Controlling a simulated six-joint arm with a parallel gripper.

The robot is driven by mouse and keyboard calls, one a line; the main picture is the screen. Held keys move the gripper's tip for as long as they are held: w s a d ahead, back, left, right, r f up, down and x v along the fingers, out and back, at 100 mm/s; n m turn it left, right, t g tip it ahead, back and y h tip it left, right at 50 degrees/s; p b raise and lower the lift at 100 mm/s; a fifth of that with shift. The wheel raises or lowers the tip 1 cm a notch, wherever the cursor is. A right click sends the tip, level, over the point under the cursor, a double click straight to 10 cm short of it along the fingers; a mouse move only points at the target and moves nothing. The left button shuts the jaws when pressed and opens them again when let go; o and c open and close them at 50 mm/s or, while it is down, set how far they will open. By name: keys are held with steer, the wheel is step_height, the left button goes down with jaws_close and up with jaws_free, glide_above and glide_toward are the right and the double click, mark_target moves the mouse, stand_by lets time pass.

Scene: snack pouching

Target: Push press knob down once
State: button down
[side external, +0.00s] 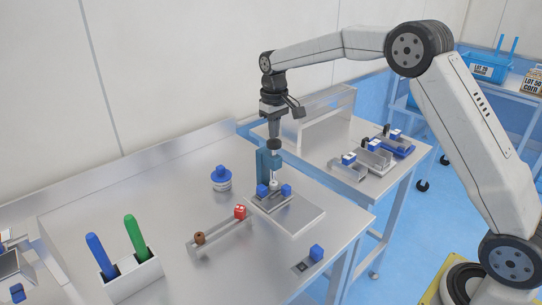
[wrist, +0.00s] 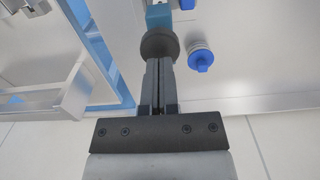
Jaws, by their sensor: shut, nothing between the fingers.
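The press is a teal upright (side external: 263,165) on a metal base plate (side external: 298,215), with a dark round press knob (side external: 273,144) on top of a vertical shaft. In the wrist view the dark knob (wrist: 160,44) sits just beyond my fingertips, with the teal press body (wrist: 158,15) behind it. My gripper (side external: 274,134) points straight down over the knob, its tips at or very close to the knob's top; I cannot tell whether they touch. My gripper's fingers (wrist: 158,66) are together in the wrist view, with nothing held between them.
A blue-capped jar (side external: 221,179) stands left of the press. A metal rail (side external: 219,232) with a red and a brown piece lies in front. A holder (side external: 135,277) with blue and green handles is at front left. Metal fixtures (side external: 376,157) stand on the right bench.

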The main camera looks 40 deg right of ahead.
steer(key=shift+f, duration=1.35)
steer(key=shift+r, duration=3.6)
steer(key=shift+s+f, duration=0.1)
steer(key=shift+s+a+f, duration=0.15)
steer(key=shift+s+f, duration=0.1)
steer(key=shift+s, duration=0.2)
steer(key=s+a+f+t, duration=0.1)
steer(key=s+f, duration=0.3)
steer(key=s, duration=0.4)
steer(key=s+a+f, duration=0.1)
steer(key=s+f, duration=0.3)
steer(key=s, duration=0.5)
steer(key=s+a+f+t, duration=0.1)
steer(key=s+f, duration=0.2)
steer(key=s, duration=0.6)
steer(key=shift+s+a+f+t, duration=0.15)
steer(key=shift+a+f+t, duration=0.15)
steer(key=shift+a+f, duration=0.1)
